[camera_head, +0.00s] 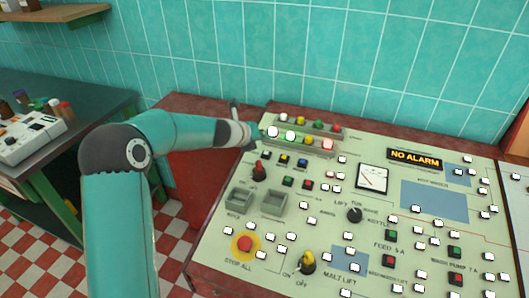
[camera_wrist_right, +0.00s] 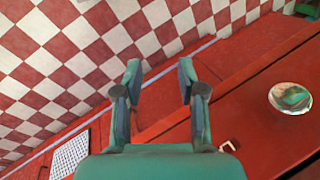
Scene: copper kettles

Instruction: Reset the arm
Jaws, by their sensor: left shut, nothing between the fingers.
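My left arm comes in from the left over the control panel (camera_head: 375,205). Its gripper (camera_head: 258,132) is at the upper left of the panel, beside the row of coloured buttons (camera_head: 305,140); it is shut and empty, and I cannot tell whether it touches the panel. My right gripper (camera_wrist_right: 160,72) shows in the right wrist view, with its two fingers apart and nothing between them. It is above a red surface and a checkered floor. It is not visible in the head view.
The panel carries a yellow-ringed stop button (camera_head: 245,244), a dial gauge (camera_head: 372,177), knobs and a NO ALARM display (camera_head: 414,158). A dark bench (camera_head: 85,88) with a white device (camera_head: 28,137) stands at left. A round dish-like object (camera_wrist_right: 290,98) lies on the red surface.

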